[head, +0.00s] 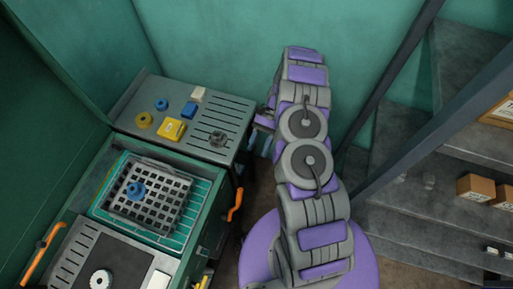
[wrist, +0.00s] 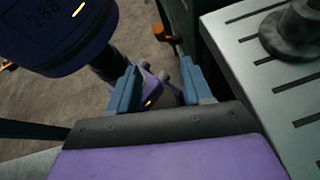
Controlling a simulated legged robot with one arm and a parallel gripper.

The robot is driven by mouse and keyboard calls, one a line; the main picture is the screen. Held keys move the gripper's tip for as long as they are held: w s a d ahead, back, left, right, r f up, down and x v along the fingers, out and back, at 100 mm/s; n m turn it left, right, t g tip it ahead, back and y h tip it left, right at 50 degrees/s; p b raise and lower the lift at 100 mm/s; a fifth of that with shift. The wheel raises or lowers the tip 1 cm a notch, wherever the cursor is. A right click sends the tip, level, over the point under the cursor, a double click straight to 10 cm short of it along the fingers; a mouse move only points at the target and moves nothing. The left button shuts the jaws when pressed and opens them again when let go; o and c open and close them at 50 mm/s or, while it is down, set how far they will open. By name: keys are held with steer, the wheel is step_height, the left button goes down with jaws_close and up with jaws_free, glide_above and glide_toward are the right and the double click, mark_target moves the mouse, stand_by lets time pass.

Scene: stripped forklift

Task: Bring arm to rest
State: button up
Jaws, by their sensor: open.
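My arm, purple and grey, rises in the middle of the head view, folded up at its joints. My gripper (wrist: 157,82) shows in the wrist view as two blue fingers standing apart, with nothing between them but my own purple and grey body parts and the floor behind. In the head view the gripper (head: 262,142) is mostly hidden behind the arm; bluish parts show beside the right edge of the workbench. It holds nothing.
A slotted grey bench (head: 185,122) stands left with yellow, blue and white parts. A crate (head: 157,197) holding a blue ring sits in the green cabinet. Orange handles (head: 236,205) stick out. Right are a dark rail (head: 405,155) and grey steps with boxes (head: 476,188).

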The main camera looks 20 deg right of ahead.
steer(key=shift+r, duration=0.1)
stand_by(0.3)
steer(key=s+a+r+n+t+h+b, duration=0.1)
steer(key=s+a+r+n+h, duration=0.15)
steer(key=r, duration=0.75)
steer(key=s+a+r+n+t+h+b, duration=0.1)
steer(key=s+a+r+n+h, duration=0.15)
steer(key=r, duration=0.85)
steer(key=s+d+r+n+t+h, duration=0.1)
steer(key=s+r+t, duration=0.1)
steer(key=s, duration=0.5)
steer(key=s+d+r+n+t+h+b, duration=0.1)
steer(key=s+d+r+n, duration=0.1)
steer(key=s, duration=0.5)
steer(key=s+d+r+n+t+h, duration=0.1)
steer(key=s+r+t, duration=0.1)
steer(key=s, duration=0.5)
steer(key=shift+d+r+n+t+b, duration=0.25)
steer(key=shift+d+n+t+b, duration=0.05)
steer(key=shift+n+b, duration=0.1)
steer(key=shift+w, duration=0.1)
